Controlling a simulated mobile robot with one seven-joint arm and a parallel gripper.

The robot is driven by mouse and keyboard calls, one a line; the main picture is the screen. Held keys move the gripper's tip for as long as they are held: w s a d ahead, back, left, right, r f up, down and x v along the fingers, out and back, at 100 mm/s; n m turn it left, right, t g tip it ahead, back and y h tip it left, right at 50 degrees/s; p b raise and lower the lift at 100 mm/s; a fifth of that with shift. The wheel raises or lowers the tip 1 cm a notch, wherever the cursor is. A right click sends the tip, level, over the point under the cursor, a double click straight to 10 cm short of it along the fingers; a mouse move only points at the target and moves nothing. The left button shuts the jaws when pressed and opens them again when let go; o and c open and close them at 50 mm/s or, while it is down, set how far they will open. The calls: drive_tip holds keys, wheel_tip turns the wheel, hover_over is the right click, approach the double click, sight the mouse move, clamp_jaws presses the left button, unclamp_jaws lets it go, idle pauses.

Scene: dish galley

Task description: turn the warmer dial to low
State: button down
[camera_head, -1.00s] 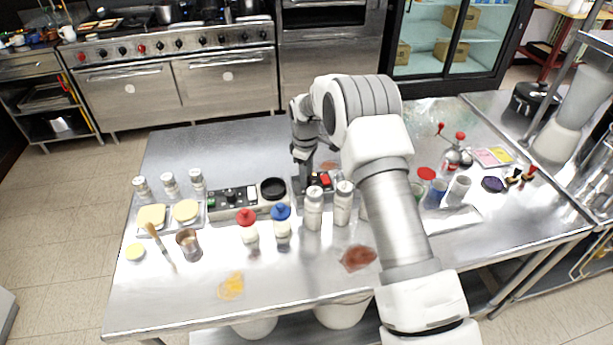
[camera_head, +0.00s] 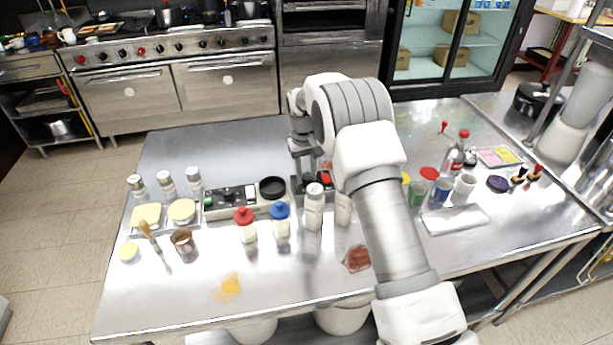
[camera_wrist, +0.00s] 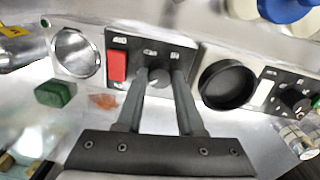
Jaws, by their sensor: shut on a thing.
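The dial (camera_wrist: 158,79) is a small dark knob with a light pointer on a black panel (camera_wrist: 182,57) with white markings; the markings are too blurred to read. My gripper (camera_wrist: 156,76) has its two fingers on either side of this knob, shut on it. A red rocker switch (camera_wrist: 117,66) sits just left of the fingers. In the head view, my gripper (camera_head: 304,184) reaches down at the panel near the red switch (camera_head: 325,179), and my wrist and arm hide the dial.
A black round dish (camera_wrist: 227,84) and a second dial panel (camera_wrist: 292,97) lie to the right in the wrist view. A metal cup well (camera_wrist: 76,53) and a green block (camera_wrist: 55,93) are left. White bottles (camera_head: 314,207) stand close in front of my gripper.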

sight(304, 177)
drive_tip(key=shift+m, duration=1.9)
drive_tip(key=c, duration=0.5)
unclamp_jaws()
drive_tip(key=r, duration=1.7)
drive_tip(key=shift+a+r, duration=0.25)
drive_tip(key=shift+a, duration=0.15)
